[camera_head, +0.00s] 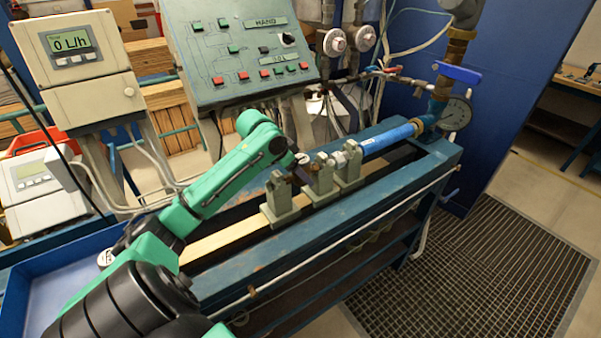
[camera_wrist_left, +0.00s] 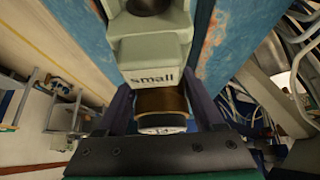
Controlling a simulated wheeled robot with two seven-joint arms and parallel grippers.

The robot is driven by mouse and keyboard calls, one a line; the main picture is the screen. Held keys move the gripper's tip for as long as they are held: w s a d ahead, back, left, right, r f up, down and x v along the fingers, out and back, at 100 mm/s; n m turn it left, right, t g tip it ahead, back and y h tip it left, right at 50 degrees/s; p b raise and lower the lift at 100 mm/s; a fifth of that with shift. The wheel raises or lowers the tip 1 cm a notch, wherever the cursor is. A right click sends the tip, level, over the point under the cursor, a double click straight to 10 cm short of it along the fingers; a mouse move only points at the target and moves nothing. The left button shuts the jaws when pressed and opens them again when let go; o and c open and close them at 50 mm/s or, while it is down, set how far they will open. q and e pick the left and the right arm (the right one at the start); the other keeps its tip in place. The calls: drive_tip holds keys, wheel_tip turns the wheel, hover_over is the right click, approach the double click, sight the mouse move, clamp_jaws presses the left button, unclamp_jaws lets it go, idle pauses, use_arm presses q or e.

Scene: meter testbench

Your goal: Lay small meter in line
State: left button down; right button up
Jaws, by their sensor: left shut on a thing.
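My left gripper (camera_head: 303,178) reaches down to the row of grey-green supports on the bench. In the left wrist view its two dark fingers (camera_wrist_left: 162,98) are shut on the small meter (camera_wrist_left: 162,103), a short brass-brown body with a pale round face. In that view the meter lies close to a grey-green support (camera_wrist_left: 152,55) marked "small"; I cannot tell whether it rests in it. In the head view the meter is mostly hidden by the gripper, among the near support (camera_head: 281,203) and the middle support (camera_head: 321,182). My right gripper is not in view.
A blue pipe (camera_head: 388,140) runs from the far support (camera_head: 348,170) toward a brass fitting and a round gauge (camera_head: 456,113). A sloped control panel (camera_head: 245,55) stands behind the bench. The blue bench rail (camera_head: 330,225) runs along the front. A floor grating (camera_head: 480,270) lies at right.

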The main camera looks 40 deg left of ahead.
sight(301, 159)
use_arm(q)
drive_tip(key=shift+f, duration=0.25)
idle(0.5)
unclamp_jaws()
drive_tip(key=shift+s, duration=0.1)
wheel_tip(301, 159, up, 10)
drive_tip(key=p, duration=1.2)
drive_tip(key=shift+r, duration=0.2)
drive_tip(key=shift+f, duration=0.1)
